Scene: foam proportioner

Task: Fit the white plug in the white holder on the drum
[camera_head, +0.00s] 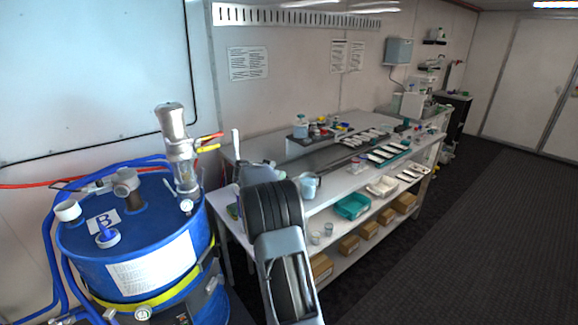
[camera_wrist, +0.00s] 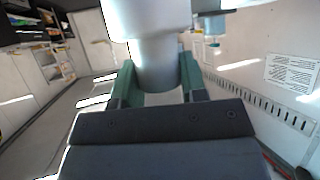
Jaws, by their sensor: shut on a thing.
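In the wrist view, the two green fingers of my gripper (camera_wrist: 155,85) are closed on the narrow neck of the white plug (camera_wrist: 150,22). Its wider part is towards the top of that picture and is cut off by the frame edge. In the head view, my arm hides most of the gripper, and I cannot clearly make out the plug. A white cup-like holder (camera_head: 67,211) stands on the left of the blue drum top (camera_head: 150,222). The gripper is to the right of the drum, apart from the holder.
A clear-and-metal fitting (camera_head: 180,150) rises from the drum's back right. A grey fitting (camera_head: 127,185) and a blue-and-white cap (camera_head: 108,236) are also on top. Blue hoses run along the drum's left. A long bench (camera_head: 335,180) with many small items stands right; dark floor is clear beyond.

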